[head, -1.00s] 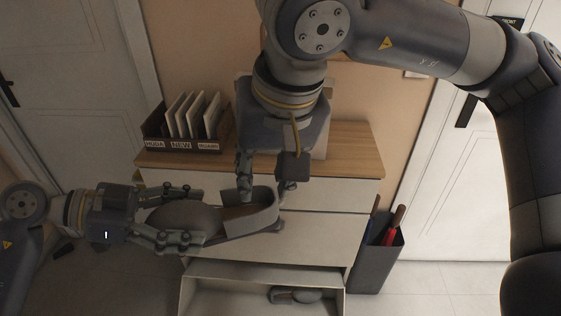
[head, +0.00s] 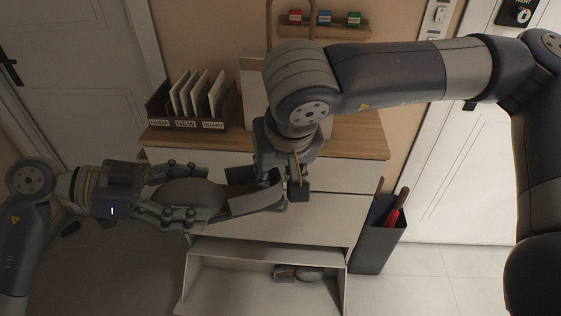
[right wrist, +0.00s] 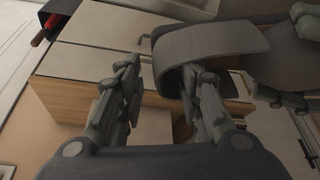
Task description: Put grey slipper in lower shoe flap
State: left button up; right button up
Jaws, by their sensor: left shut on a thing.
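My left gripper (head: 205,193) is shut on the grey slipper (head: 185,194), its fingers on either side of it. The slipper is held in front of the shoe cabinet, its strap end pointing right. My right gripper (head: 280,186) is at that strap end. In the right wrist view its fingers (right wrist: 163,95) are apart, one at the opening of the strap (right wrist: 215,45); whether it touches cannot be told. The lower shoe flap (head: 215,272) is tilted open below, with another grey shoe (head: 308,274) inside at the right.
The cabinet's wooden top (head: 355,140) carries a dark holder (head: 185,125) with upright cards. A dark bin (head: 375,243) with red-handled items stands right of the cabinet. A wall shelf (head: 322,31) holds small coloured boxes. The flap's left and middle are clear.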

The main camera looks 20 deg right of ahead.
jog(key=shift+w+f, duration=0.1)
jog(key=shift+f, duration=0.2)
grip_shut()
pick_arm(q)
jog(key=o, duration=1.2)
jog(key=shift+o, duration=0.2)
